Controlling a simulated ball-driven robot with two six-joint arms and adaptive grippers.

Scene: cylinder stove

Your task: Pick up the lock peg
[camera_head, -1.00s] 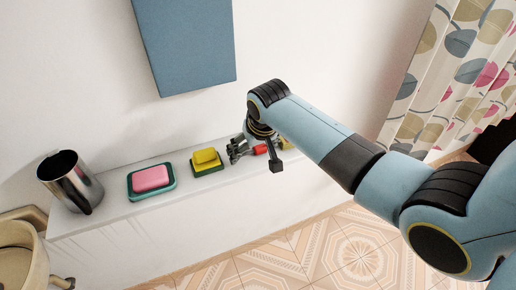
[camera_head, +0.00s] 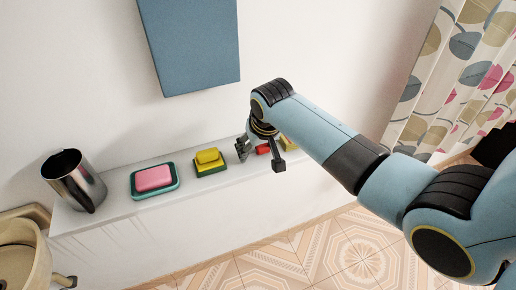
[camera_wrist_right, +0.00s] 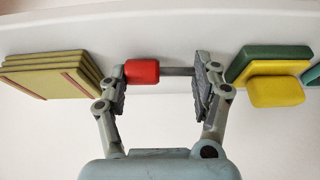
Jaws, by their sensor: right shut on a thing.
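The lock peg has a red block (camera_wrist_right: 142,72) at one end and a thin grey rod, and it lies lengthwise between the fingers of my right gripper (camera_wrist_right: 162,88) in the right wrist view. One finger is against the red end and the other against the rod's end. In the head view the red part (camera_head: 263,149) shows at the shelf's right, between the fingers of my right gripper (camera_head: 260,152). Whether the peg touches the shelf is hard to tell. My left gripper is not in view.
On the white shelf (camera_head: 112,218) stand a steel jug (camera_head: 75,180), a pink block on a teal dish (camera_head: 154,179) and a yellow block on a green base (camera_head: 208,158). A yellowish stack (camera_wrist_right: 50,76) lies close beside the gripper. A blue panel (camera_head: 190,45) hangs above.

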